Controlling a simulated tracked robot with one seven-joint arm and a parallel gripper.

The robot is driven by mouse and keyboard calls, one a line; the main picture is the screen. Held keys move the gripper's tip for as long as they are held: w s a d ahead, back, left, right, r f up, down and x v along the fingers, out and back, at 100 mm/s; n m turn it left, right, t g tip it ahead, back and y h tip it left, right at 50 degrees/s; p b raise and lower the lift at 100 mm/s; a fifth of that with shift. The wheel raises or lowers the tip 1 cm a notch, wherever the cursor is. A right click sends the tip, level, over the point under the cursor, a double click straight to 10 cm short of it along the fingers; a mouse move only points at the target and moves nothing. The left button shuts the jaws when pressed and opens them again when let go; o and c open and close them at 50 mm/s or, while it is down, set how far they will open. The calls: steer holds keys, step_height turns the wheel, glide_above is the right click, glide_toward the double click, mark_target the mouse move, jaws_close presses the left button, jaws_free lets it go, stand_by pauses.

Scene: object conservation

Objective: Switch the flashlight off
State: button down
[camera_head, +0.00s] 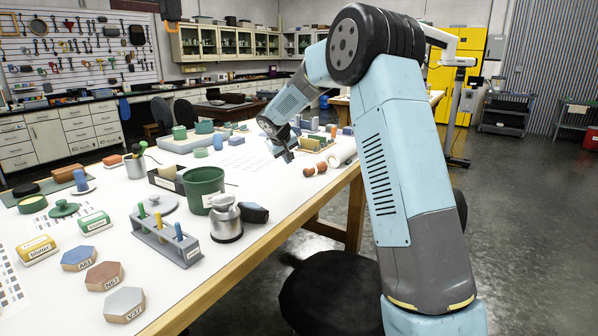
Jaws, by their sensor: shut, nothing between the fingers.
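My gripper (288,156) is at the end of my blue arm, shut and empty, pointing down over the far right part of the white table. A short reddish-brown cylindrical object (314,169) lies on the table just right of and nearer than my gripper, apart from it. A pale round piece (335,161) is at its right end. It may be the flashlight, but it is too small to tell. I cannot make out a switch or any light from it.
The white table (225,276) holds a green bucket (204,188), a metal canister (226,217), a grey rack (166,238) with colored pegs and several labelled hexagonal blocks. Colored blocks (318,142) stand beyond my gripper. A black stool (330,292) is by the table's right edge.

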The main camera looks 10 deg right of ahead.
mark_target(304, 173)
steer(key=x, duration=0.9)
steer(key=shift+w+d+f, duration=0.1)
steer(key=shift+w+f, duration=0.05)
steer(key=shift+f, duration=0.1)
steer(key=shift+w+d+f, duration=0.15)
steer(key=shift+w+d, duration=0.15)
steer(key=shift+d, duration=0.25)
steer(key=shift+w+d+f, duration=0.1)
steer(key=shift+w+d, duration=0.15)
steer(key=shift+d, duration=0.25)
steer(key=shift+w+d, duration=0.35)
steer(key=shift+d, duration=0.45)
